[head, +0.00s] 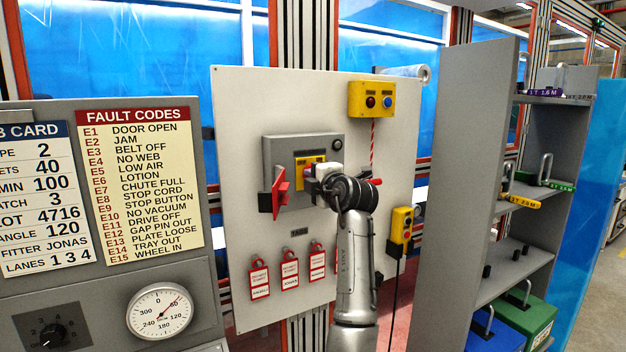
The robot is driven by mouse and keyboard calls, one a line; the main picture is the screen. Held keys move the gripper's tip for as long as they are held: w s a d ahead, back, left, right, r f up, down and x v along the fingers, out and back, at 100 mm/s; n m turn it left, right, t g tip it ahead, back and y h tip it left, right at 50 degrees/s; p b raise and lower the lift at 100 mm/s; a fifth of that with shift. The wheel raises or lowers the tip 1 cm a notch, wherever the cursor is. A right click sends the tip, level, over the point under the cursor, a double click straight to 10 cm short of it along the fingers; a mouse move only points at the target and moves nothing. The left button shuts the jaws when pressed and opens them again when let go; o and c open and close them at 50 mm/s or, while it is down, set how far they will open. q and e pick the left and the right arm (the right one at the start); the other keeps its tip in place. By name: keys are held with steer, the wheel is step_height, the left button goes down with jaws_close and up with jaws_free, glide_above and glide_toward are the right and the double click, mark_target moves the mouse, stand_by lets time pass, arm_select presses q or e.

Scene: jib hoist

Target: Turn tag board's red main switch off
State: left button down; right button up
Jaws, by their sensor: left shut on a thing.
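The tag board (235,130) is a pale upright panel in the middle of the head view. A grey switch box (278,150) with a yellow plate (300,162) is mounted on it. The red main switch (282,178) shows at the fingertips, in front of the yellow plate; my gripper hides part of it. My left gripper (309,173) is shut on it, its arm rising from the bottom. The handle's exact angle is hard to read. My right gripper is not in view.
Several red-and-white tags (289,270) hang low on the board. A yellow button box (371,98) is above right, and a yellow pendant (401,225) hangs at the right edge. Grey shelving (473,150) stands to the right; a fault-code panel (139,180) to the left.

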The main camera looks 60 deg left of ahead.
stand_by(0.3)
arm_select(q)
steer(key=c, duration=1.1)
jaws_free()
steer(key=shift+c, duration=0.2)
steer(key=d, duration=1.3)
steer(key=shift+s+d+b, duration=0.4)
